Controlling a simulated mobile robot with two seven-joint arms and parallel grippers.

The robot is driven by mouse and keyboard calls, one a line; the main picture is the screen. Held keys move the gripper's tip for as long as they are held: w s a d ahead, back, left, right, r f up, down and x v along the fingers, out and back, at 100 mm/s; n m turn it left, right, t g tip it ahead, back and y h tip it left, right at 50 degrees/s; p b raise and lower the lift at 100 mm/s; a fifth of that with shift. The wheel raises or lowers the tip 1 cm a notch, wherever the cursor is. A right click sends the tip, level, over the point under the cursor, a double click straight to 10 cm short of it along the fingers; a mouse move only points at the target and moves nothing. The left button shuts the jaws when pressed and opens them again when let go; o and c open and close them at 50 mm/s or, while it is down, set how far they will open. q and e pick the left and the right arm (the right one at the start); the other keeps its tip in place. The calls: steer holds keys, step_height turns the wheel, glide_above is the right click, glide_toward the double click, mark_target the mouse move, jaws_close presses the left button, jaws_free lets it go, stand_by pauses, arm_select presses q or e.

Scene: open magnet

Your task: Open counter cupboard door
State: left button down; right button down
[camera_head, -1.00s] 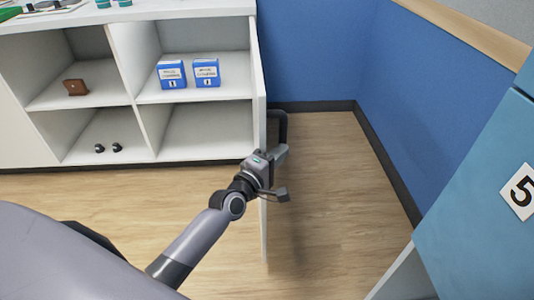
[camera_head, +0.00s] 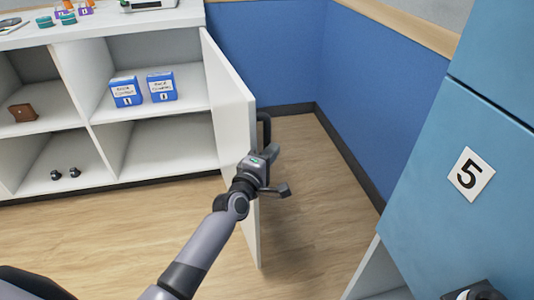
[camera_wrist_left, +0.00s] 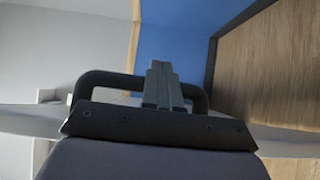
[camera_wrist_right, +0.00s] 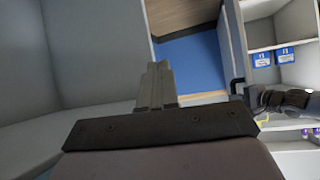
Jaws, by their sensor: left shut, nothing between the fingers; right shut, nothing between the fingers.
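The white counter cupboard door (camera_head: 232,110) stands swung wide open, out from the counter, with its inner face showing. Its black bar handle (camera_head: 265,130) is on the outer face, on the right, and also shows in the left wrist view (camera_wrist_left: 90,84). My left gripper (camera_head: 275,170) is at the door's free edge, near the handle. In the left wrist view its fingers (camera_wrist_left: 162,84) are shut and empty, overlapping the handle; contact cannot be told. My right gripper (camera_wrist_right: 156,82) is shut and empty in the right wrist view, away from the door.
The white counter's open shelves (camera_head: 160,135) hold blue boxes (camera_head: 161,86), a brown item (camera_head: 23,112) and small dark items (camera_head: 65,173). A blue cabinet marked 5 (camera_head: 430,180) stands close on the right. Wooden floor (camera_head: 305,190) is clear between door and blue wall (camera_head: 265,55).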

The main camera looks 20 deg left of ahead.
arm_select(q)
steer(key=shift+a, duration=0.3)
arm_select(e)
steer(key=shift+f, duration=0.1)
